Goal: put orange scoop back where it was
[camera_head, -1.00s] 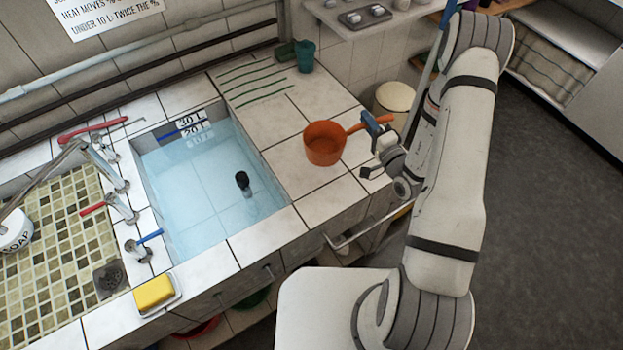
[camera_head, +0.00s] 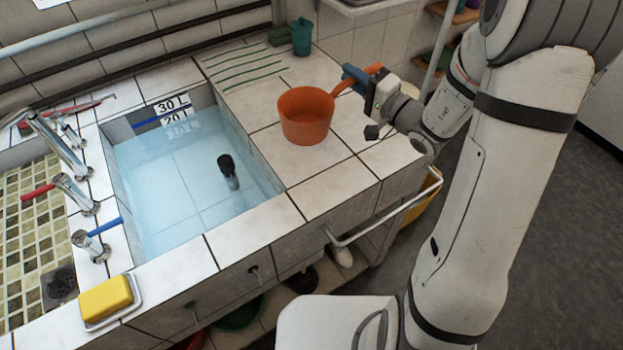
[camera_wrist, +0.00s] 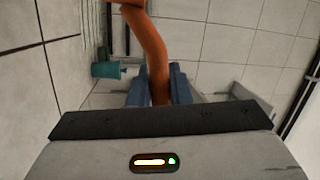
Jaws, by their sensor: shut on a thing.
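The orange scoop (camera_head: 306,118) is upright at the tiled counter (camera_head: 327,192), right of the water-filled basin. Its handle points right and up to my gripper (camera_head: 361,80), whose blue fingers are shut on it. I cannot tell whether the scoop's base touches the tiles. In the wrist view the orange handle (camera_wrist: 151,55) runs between the blue fingers (camera_wrist: 160,88), and the scoop's cup is mostly out of frame at the top.
The basin (camera_head: 190,175) holds water and a black object (camera_head: 228,168). A teal cup (camera_head: 302,37) stands at the back of the counter by green ridges. Yellow soap (camera_head: 106,298) lies at the front left. A metal rail (camera_head: 385,222) runs along the counter's front. Tiles in front of the scoop are clear.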

